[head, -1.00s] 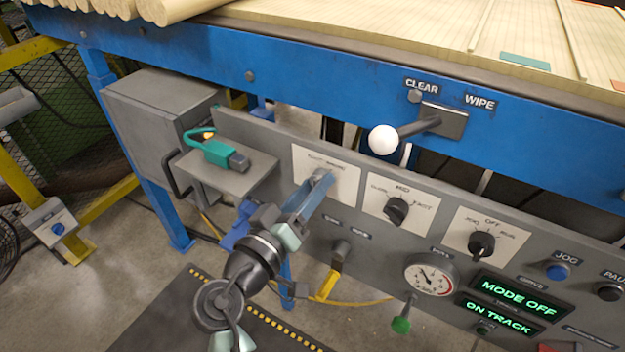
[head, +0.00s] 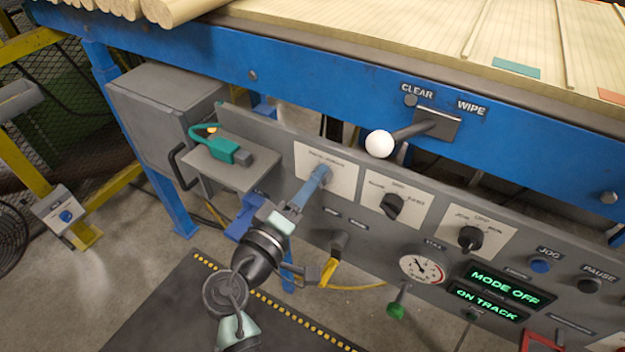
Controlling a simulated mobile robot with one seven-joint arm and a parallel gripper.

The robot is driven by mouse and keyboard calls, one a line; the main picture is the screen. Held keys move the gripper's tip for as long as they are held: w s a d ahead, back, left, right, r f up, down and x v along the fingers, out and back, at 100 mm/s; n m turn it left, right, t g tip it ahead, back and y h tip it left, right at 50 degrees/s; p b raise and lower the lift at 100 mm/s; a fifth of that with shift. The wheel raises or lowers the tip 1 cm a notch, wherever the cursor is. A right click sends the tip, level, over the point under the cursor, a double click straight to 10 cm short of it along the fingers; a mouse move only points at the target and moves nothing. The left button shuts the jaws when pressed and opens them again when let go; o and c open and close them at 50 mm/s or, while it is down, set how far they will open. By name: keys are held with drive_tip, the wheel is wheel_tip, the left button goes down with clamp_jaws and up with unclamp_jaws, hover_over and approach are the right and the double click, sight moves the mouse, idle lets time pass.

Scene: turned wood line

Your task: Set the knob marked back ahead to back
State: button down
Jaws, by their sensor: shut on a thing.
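The back/ahead knob sits on the leftmost white label plate (head: 340,172) of the grey control panel. The plate's lettering is too small and blurred to read surely. My gripper (head: 318,178) reaches this plate from the lower left, its blue fingers shut at the middle of the plate. The fingers hide the knob, so its pointing direction cannot be seen.
To the right are a second knob (head: 392,206), a third knob (head: 471,238), a round gauge (head: 423,269) and lit displays (head: 505,286). A white-balled lever (head: 379,144) sticks out above. A grey shelf with a teal-handled tool (head: 215,149) is at left.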

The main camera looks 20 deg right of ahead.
idle(0.3)
drive_tip(key=shift+c, duration=2.1)
unclamp_jaws()
drive_tip(key=shift+a, duration=0.1)
drive_tip(key=p+v, duration=0.1)
drive_tip(key=v, duration=1.2)
